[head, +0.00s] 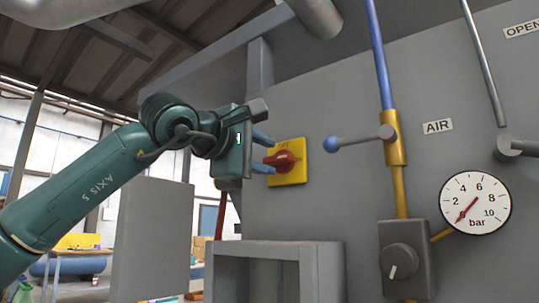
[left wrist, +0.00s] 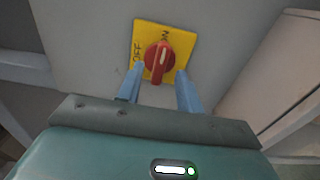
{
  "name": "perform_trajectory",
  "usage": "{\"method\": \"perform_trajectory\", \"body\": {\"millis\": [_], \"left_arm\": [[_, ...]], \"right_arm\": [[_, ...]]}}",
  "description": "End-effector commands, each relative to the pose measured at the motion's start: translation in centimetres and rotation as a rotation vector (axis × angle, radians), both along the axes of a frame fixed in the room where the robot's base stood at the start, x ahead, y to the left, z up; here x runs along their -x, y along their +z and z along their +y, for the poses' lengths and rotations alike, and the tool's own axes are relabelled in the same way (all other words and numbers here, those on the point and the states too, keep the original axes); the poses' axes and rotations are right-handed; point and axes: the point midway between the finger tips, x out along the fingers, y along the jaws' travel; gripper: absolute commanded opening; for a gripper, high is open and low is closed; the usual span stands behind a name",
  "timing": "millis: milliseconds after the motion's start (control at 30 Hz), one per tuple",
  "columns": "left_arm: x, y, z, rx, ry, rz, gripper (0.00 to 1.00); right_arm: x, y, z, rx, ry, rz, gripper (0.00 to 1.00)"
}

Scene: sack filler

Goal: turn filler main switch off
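The main switch is a red rotary knob (head: 283,160) on a yellow plate (head: 294,178) on the grey machine panel. In the left wrist view the red knob (left wrist: 158,62) has a white mark that points toward the ON label at the plate's top; OFF is at the left of the yellow plate (left wrist: 142,36). My left gripper (head: 268,154) is open, its blue fingers above and below the knob's handle in the head view. In the left wrist view the left gripper (left wrist: 160,82) has a finger on each side of the knob. Contact cannot be told. My right gripper is out of view.
Right of the switch are a blue-tipped AIR lever (head: 362,138) on a brass valve, a pressure gauge (head: 475,202) and a grey dial box (head: 405,262). A grey frame (head: 325,250) juts out below the switch. Another lever handle (head: 515,148) is at the far right.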

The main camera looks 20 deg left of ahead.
Motion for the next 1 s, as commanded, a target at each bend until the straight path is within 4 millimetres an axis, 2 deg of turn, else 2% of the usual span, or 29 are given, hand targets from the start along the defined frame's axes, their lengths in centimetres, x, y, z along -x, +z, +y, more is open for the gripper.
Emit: {"method": "perform_trajectory", "body": {"millis": [200,500,933,1000], "left_arm": [[-1.6,0.0,-0.6,0.0,0.0,-0.001,0.36],[-1.8,0.0,-0.6,0.0,0.0,-0.001,0.36],[-1.8,0.0,-0.6,0.0,0.0,0.0,0.0],[-1.8,0.0,-0.6,0.0,0.0,0.0,0.0]], "right_arm": [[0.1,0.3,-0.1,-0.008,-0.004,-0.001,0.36],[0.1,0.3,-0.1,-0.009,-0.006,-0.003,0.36],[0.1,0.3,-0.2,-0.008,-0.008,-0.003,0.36],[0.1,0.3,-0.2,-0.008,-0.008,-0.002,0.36]]}}
